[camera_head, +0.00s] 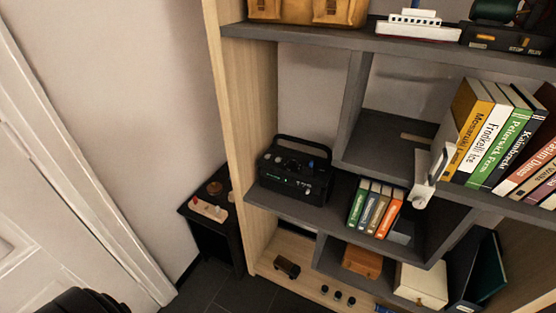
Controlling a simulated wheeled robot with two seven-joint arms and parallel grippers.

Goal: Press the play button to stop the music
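A black music player (296,170) with a carry handle stands on the dark middle shelf, at the shelf unit's left side. Its top and front carry several small knobs or buttons and a small green light. I cannot tell which one is the play button at this size. Nothing touches the player from above, and its front and top are unobstructed.
Small books (375,207) stand right of the player. A wooden side panel (240,120) borders it on the left. A white fixture (424,180) juts out near the larger books (500,135). A small dark table (212,222) stands left. The floor shows at the bottom.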

